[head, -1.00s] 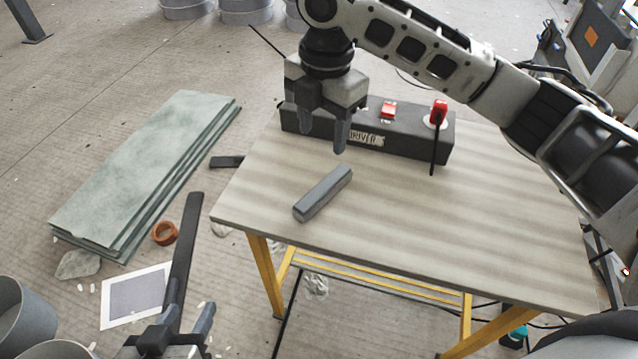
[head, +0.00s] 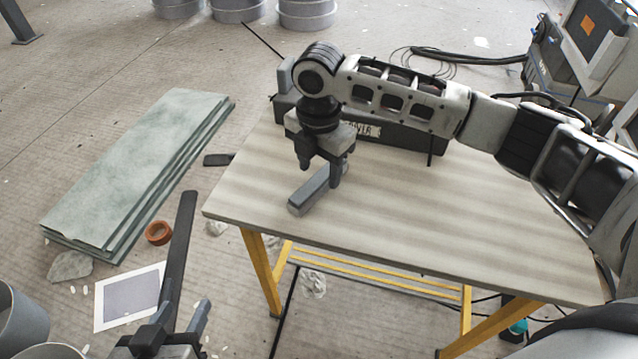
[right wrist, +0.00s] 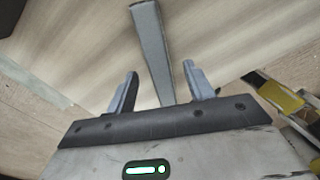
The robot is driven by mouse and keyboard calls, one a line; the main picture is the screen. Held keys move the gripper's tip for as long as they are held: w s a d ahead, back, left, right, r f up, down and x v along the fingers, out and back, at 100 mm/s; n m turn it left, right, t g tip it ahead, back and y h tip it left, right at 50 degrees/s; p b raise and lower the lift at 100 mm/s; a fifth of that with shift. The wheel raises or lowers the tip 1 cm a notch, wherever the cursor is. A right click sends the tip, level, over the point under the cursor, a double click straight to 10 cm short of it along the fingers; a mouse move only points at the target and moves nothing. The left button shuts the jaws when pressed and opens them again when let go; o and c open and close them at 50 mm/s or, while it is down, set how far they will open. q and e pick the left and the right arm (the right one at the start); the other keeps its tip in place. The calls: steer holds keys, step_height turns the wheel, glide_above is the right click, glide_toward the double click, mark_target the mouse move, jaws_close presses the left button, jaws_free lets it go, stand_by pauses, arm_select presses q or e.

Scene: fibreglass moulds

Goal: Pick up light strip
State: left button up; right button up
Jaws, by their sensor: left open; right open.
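The light strip (head: 309,193) is a grey bar lying on the wooden table near its left edge. It also shows in the right wrist view (right wrist: 152,50), running away from between the fingers. My right gripper (head: 320,172) is open and points down over the far end of the strip, which it partly hides in the head view. In the right wrist view the two fingers (right wrist: 163,88) stand apart on either side of the strip's line; whether they touch it I cannot tell. My left gripper (head: 186,312) is open and empty at the lower left, off the table.
A dark box with a label (head: 400,132) stands at the table's back, partly behind my right arm. Greenish sheets (head: 135,170) are stacked on the floor at left, near an orange ring (head: 158,233). The table's middle and right (head: 460,220) are clear.

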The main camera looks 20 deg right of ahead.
steer(key=shift+f, duration=1.3)
jaws_close()
